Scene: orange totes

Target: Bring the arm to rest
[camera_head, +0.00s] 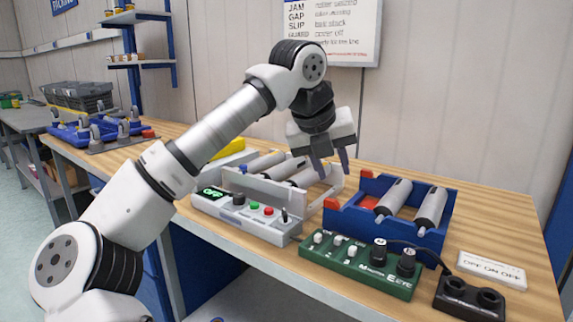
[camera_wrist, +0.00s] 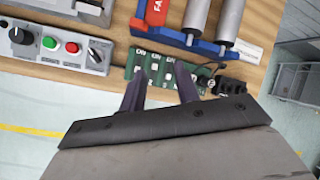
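My gripper (camera_head: 334,160) is raised above the workbench, between the white-grey control unit and the blue roller tray. In the wrist view my gripper (camera_wrist: 160,92) shows two dark fingers spread apart with nothing between them. The arm reaches from the lower left, bends at a high elbow, and points the gripper downward. In the head view the fingers overlap the rollers behind them but hold nothing.
The control unit (camera_head: 240,217) has a lit "OFF" display, buttons and a switch. The blue tray (camera_head: 345,221) holds two rollers. A green switch board (camera_head: 345,272), a black two-hole block (camera_head: 468,299) and a white label plate (camera_head: 491,270) lie along the front edge. A text board (camera_head: 340,30) hangs behind.

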